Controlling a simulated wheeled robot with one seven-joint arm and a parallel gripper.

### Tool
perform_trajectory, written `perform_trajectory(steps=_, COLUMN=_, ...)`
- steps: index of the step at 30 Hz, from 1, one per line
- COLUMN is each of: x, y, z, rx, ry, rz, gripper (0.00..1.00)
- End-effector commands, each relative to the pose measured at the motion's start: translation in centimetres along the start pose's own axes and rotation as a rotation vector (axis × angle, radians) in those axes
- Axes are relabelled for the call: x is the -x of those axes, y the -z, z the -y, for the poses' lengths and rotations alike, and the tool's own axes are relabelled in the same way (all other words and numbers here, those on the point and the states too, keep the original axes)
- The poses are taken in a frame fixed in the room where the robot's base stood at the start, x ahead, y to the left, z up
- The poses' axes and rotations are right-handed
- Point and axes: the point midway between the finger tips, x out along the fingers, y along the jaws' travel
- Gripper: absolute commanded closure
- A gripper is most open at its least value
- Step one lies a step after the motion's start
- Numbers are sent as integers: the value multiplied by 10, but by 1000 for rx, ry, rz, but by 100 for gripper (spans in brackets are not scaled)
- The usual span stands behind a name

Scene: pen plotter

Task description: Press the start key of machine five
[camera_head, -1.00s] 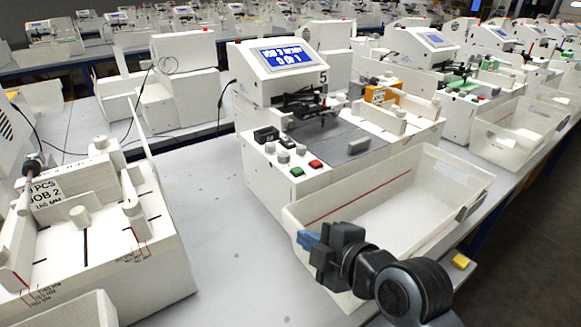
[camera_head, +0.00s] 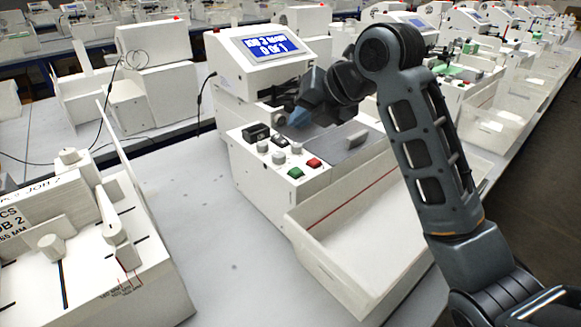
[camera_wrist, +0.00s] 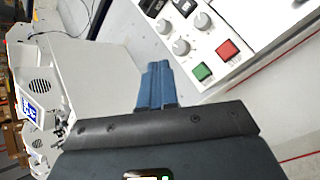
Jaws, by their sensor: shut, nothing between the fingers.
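Machine five (camera_head: 262,160) is the white plotter in the middle of the head view, its lit blue screen (camera_head: 268,47) tilted up. Its front panel has a green key (camera_head: 295,173) and a red key (camera_head: 313,163) beside it. Both show in the wrist view, the green key (camera_wrist: 201,72) just right of my blue fingertips and the red key (camera_wrist: 227,50) beyond. My gripper (camera_head: 298,117) is shut and empty, apart from the keys, above the panel area. My arm hides the machine's right side and most of its pen carriage.
Grey knobs (camera_head: 279,157) and a black switch (camera_head: 256,133) sit behind the keys. A white open bin (camera_head: 350,290) stands in front of the machine.

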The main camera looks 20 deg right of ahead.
Motion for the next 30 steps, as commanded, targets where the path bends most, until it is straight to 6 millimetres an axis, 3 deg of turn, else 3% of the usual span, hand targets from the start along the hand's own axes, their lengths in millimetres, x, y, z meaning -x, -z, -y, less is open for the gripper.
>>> perform_trajectory(steps=17, x=-2, y=0, z=3, rx=16, ry=6, rz=-3, gripper=100)
perform_trajectory(steps=30, x=-35, y=25, z=28, rx=15, ry=6, rz=-4, gripper=100)
